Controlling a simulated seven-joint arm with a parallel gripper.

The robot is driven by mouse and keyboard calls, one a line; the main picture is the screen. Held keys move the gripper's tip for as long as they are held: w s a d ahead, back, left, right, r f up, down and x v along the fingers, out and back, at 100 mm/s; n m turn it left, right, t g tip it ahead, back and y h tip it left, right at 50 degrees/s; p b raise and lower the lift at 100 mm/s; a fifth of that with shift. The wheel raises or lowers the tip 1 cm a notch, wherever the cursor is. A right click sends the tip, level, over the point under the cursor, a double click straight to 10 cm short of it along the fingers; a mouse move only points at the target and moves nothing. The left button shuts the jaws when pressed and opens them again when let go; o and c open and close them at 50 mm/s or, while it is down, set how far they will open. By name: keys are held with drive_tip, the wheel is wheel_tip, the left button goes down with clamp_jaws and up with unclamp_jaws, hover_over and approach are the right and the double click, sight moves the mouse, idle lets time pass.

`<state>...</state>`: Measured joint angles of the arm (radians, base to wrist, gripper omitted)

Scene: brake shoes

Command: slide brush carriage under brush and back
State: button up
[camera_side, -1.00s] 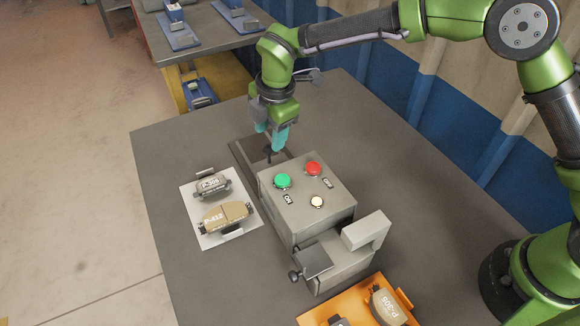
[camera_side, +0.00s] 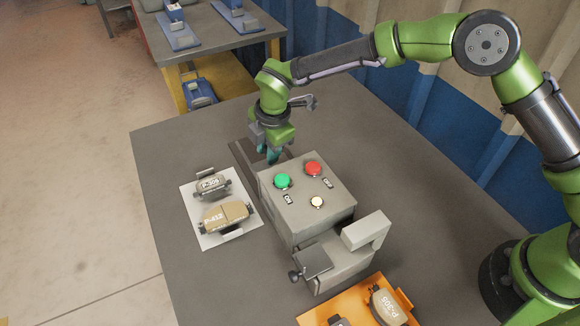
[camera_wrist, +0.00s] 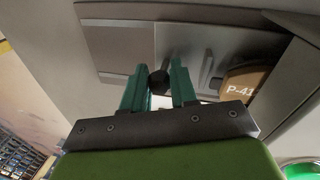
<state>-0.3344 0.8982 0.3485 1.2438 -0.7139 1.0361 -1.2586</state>
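My gripper (camera_side: 270,158) points down at the dark rail (camera_side: 243,158) behind the button box in the side view. In the wrist view its two teal fingers (camera_wrist: 159,84) stand apart, one on each side of a round black knob (camera_wrist: 157,78). The fingers look close to the knob, and a grip on it does not show. A grey plate (camera_wrist: 205,50), seemingly part of the carriage, lies beyond the knob in the wrist view. In the side view the gripper hides the knob and most of the carriage. The brush cannot be made out.
The grey box (camera_side: 330,188) with green, red and pale buttons stands right beside the gripper. A grey fixture (camera_side: 345,262) is in front of it. Brake shoes lie on a white sheet (camera_side: 212,240) at left, others on an orange tray (camera_side: 312,318). The table's right side is clear.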

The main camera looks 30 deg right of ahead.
clamp_jaws()
drive_tip(key=shift+w, duration=2.4)
drive_tip(key=o, duration=0.7)
unclamp_jaws()
drive_tip(key=s+r, duration=0.1)
drive_tip(key=r, duration=0.4)
drive_tip(key=s+r, duration=0.1)
drive_tip(key=r, duration=0.5)
drive_tip(key=s+r, duration=0.1)
drive_tip(key=r, duration=0.4)
drive_tip(key=shift+s+d+r, duration=0.15)
drive_tip(key=shift+d+r, duration=0.15)
